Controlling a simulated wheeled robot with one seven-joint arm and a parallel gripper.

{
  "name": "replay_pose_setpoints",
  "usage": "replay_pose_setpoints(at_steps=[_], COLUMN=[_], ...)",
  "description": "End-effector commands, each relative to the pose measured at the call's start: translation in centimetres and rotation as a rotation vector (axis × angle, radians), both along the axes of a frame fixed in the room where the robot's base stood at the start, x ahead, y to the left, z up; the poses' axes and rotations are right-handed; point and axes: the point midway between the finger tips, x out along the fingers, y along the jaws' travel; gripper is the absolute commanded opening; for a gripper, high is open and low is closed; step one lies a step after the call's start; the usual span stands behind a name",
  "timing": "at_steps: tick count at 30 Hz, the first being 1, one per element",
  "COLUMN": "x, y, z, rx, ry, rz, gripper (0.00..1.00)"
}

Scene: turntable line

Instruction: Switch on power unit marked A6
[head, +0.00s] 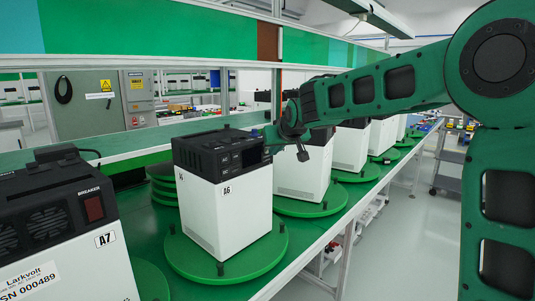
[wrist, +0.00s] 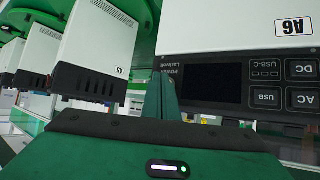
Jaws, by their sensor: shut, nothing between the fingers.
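The power unit marked A6 (head: 228,215) is a white box with a black top, standing upright on a green round turntable (head: 213,265). Its dark control panel has AC and DC buttons (head: 230,159). My gripper (head: 262,134) is shut and empty at the panel's right edge. In the wrist view its green fingers (wrist: 163,86) are beside the screen; contact is unclear.
Unit A7 (head: 60,240), with a red breaker switch (head: 94,208), stands at the near left. Unit A5 (wrist: 100,50) and more white units stand on turntables along the green bench to the right. A free aisle (head: 410,230) runs right of the bench.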

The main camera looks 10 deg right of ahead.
Motion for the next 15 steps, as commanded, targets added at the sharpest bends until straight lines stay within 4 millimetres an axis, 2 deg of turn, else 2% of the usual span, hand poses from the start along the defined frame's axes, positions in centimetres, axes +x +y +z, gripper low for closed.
replay_pose_setpoints(at_steps=[15], x=[0.40], y=[0.28], z=[-0.03], rx=[0.000], ry=[0.000], rz=[0.000], gripper=[0.00])
